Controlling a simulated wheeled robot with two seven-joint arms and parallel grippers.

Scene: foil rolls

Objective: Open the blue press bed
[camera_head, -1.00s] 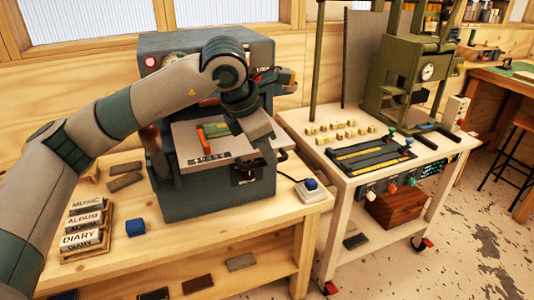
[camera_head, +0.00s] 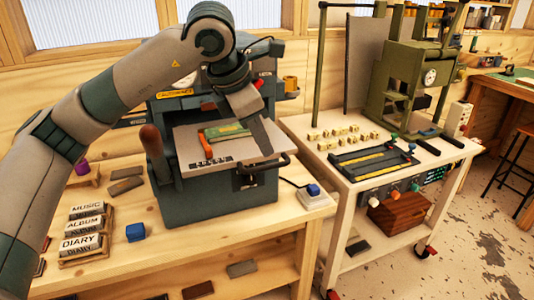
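The blue-grey press (camera_head: 225,200) stands on the wooden bench. Its flat grey bed (camera_head: 190,150) sits at the front, with a green-and-gold plate and an orange-red piece on it. A dark bar handle (camera_head: 272,164) runs along the bed's front right edge. My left gripper (camera_head: 264,143) points down over the bed's right side, with its tips just above the handle in the picture. I cannot tell whether they touch it or how far the fingers are apart. My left arm hides much of the press's upper housing. My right gripper is not in view.
A lever with a brown knob (camera_head: 152,140) rises at the press's left. A blue cube (camera_head: 136,232) and label blocks (camera_head: 82,245) lie on the bench at left. A button box (camera_head: 313,192) sits at the right. A white cart (camera_head: 350,178) stands beyond the bench.

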